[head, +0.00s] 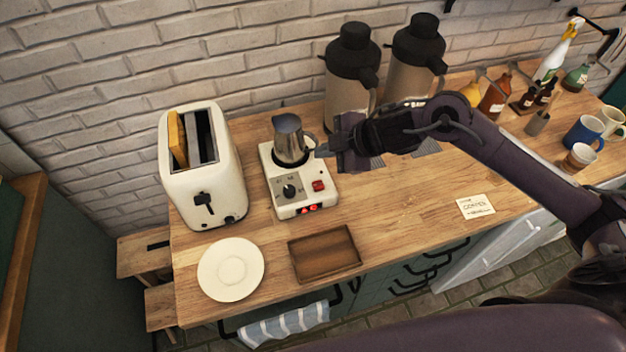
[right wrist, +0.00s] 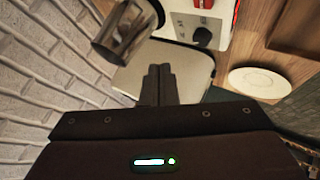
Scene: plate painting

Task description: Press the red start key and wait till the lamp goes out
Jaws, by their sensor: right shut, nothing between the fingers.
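A white hotplate appliance (head: 274,196) stands on the wooden counter with a metal jug (head: 289,141) on its round plate. Its red key (head: 319,186) is at the front right of its top, beside a black knob (head: 290,191). Red lamps (head: 309,209) glow on its front face. My right gripper (head: 322,149) is beside the jug, above and behind the key. In the right wrist view, its fingers (right wrist: 160,73) are shut and empty, and part of the red key (right wrist: 203,3) shows at the top edge. My left gripper is not in view.
A toaster (head: 226,160) with bread stands left of the appliance. A white plate (head: 213,271) and a brown tray (head: 297,265) lie in front. Two flasks (head: 344,90) (head: 401,78) stand behind my right arm. Bottles and mugs (head: 579,132) are at the right. Counter between tray and card (head: 475,206) is clear.

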